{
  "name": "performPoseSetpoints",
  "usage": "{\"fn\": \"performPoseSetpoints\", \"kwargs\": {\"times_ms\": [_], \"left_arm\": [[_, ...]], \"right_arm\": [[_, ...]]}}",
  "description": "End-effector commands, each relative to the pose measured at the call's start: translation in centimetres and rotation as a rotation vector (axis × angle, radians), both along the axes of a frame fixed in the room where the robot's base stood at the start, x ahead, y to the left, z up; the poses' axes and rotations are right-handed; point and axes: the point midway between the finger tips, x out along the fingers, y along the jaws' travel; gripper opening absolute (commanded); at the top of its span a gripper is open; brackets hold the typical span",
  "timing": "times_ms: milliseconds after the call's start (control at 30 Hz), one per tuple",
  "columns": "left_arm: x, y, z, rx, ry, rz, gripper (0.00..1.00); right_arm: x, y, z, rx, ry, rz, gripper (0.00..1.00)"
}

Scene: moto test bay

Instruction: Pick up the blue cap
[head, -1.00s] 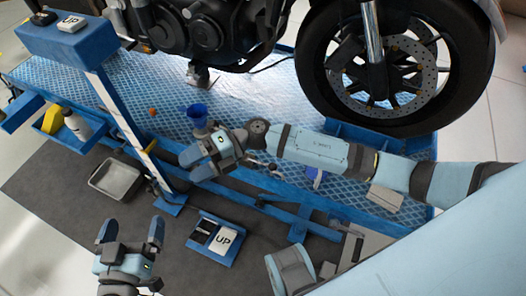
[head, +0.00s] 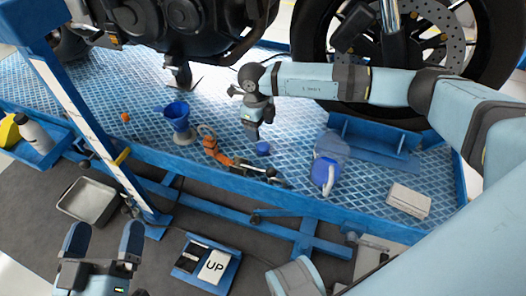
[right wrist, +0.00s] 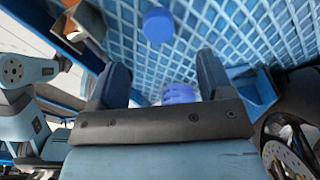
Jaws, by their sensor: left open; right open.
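The blue cap (head: 262,148) is a small round piece lying on the blue diamond-plate lift platform (head: 330,205), near its front edge. In the right wrist view the cap (right wrist: 157,25) shows as a blue disc at the top, beyond the fingers. My right gripper (head: 254,132) points down just above and behind the cap in the head view. In the right wrist view its fingers (right wrist: 162,80) are apart with nothing between them in grip. My left gripper (head: 104,240) is open and empty at the lower left, away from the platform.
A blue funnel (head: 177,118) and an orange-handled tool (head: 213,148) are left of the cap. A blue jug (head: 325,172) and a pale box (head: 408,200) are to its right. The motorcycle wheel (head: 445,40) stands behind. A grey tray (head: 88,202) is at the lower left.

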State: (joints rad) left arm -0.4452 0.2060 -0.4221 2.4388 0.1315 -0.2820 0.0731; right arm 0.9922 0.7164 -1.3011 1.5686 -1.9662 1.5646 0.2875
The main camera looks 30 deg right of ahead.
Motion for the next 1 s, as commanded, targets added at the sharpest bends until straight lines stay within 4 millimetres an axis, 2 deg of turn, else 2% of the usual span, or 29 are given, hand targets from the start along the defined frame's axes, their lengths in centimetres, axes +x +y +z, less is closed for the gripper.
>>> {"fn": "performPoseSetpoints", "kwargs": {"times_ms": [33,100,267,467,600,900,967,1000], "left_arm": [[0.0,0.0,-0.6,0.005,0.009,-0.003,1.0],[0.1,-0.1,-0.9,0.011,0.02,-0.007,1.0],[0.1,-0.1,-1.4,0.018,0.035,-0.011,1.0],[0.1,-0.3,-3.9,0.053,0.095,-0.033,1.0],[0.1,-0.4,-4.8,0.069,0.126,-0.044,1.0],[0.1,-0.4,-4.9,0.075,0.139,-0.048,1.0],[0.1,-0.4,-4.9,0.075,0.139,-0.048,1.0],[0.1,-0.4,-4.9,0.075,0.139,-0.048,1.0]], "right_arm": [[-0.1,0.0,-1.1,0.0,0.001,0.001,0.74],[-0.2,-0.1,-1.9,0.0,0.0,0.001,0.74],[-0.3,-0.1,-2.8,0.002,0.0,0.002,0.74],[-0.8,-0.2,-5.9,0.001,0.002,0.001,0.74],[-0.9,-0.3,-7.3,0.004,0.0,0.001,0.74],[-1.0,-0.3,-7.6,0.004,0.0,0.002,0.74],[-1.0,-0.3,-7.6,0.004,0.0,0.002,0.62],[-1.0,-0.3,-7.6,0.004,0.0,0.002,0.53]]}}
